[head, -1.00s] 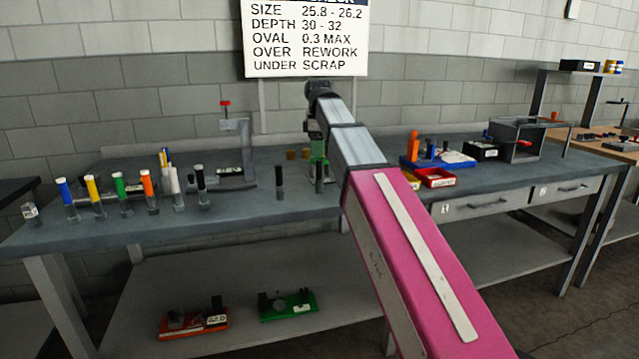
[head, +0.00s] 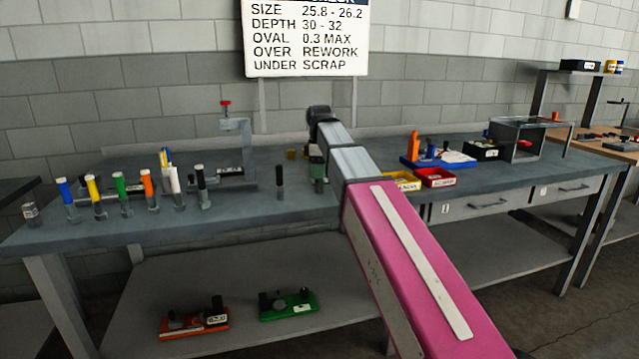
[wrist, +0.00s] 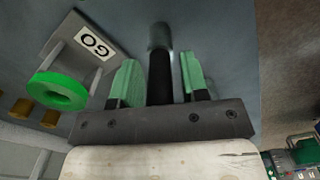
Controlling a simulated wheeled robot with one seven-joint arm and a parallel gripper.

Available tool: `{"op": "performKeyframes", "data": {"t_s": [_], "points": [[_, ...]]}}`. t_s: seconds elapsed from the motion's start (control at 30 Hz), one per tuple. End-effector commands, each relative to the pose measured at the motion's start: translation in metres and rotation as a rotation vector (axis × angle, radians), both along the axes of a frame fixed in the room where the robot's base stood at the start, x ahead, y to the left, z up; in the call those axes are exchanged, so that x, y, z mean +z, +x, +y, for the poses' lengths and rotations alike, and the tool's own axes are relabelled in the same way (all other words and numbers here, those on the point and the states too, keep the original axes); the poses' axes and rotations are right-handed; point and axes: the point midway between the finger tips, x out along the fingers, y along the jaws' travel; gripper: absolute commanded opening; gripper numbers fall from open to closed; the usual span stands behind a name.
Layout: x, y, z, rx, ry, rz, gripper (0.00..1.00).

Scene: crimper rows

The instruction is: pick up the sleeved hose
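A black hose-like piece (wrist: 160,78) with a grey metallic end (wrist: 160,36) lies between the two green fingers of my gripper (wrist: 158,80) in the wrist view. A gap shows on each side of it, so the fingers look open around it and not closed on it. In the head view my gripper (head: 318,168) is small and dim at the end of my arm, low over the bench. A dark upright piece (head: 279,182) stands just left of it. I cannot tell from the head view which dark piece is the sleeved hose.
The bench (head: 240,212) holds a row of colored upright hoses at left, such as a blue one (head: 65,190). A gauge marked GO with a green ring (wrist: 57,91) stands close beside my gripper. Red (head: 436,178) and yellow trays lie right of my arm.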

Motion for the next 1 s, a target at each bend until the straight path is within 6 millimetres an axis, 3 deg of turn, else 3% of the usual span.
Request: {"op": "performKeyframes", "data": {"t_s": [0.03, 0.1, 0.53, 1.0], "points": [[0.000, 0.000, 0.000, 0.000, 0.000, 0.000, 0.23], [0.000, 0.000, 0.000, 0.000, 0.000, 0.000, 0.01], [0.009, 0.001, 0.000, 0.000, 0.000, 0.000, 0.00], [0.085, 0.001, 0.000, 0.000, 0.000, -0.001, 0.00]]}}
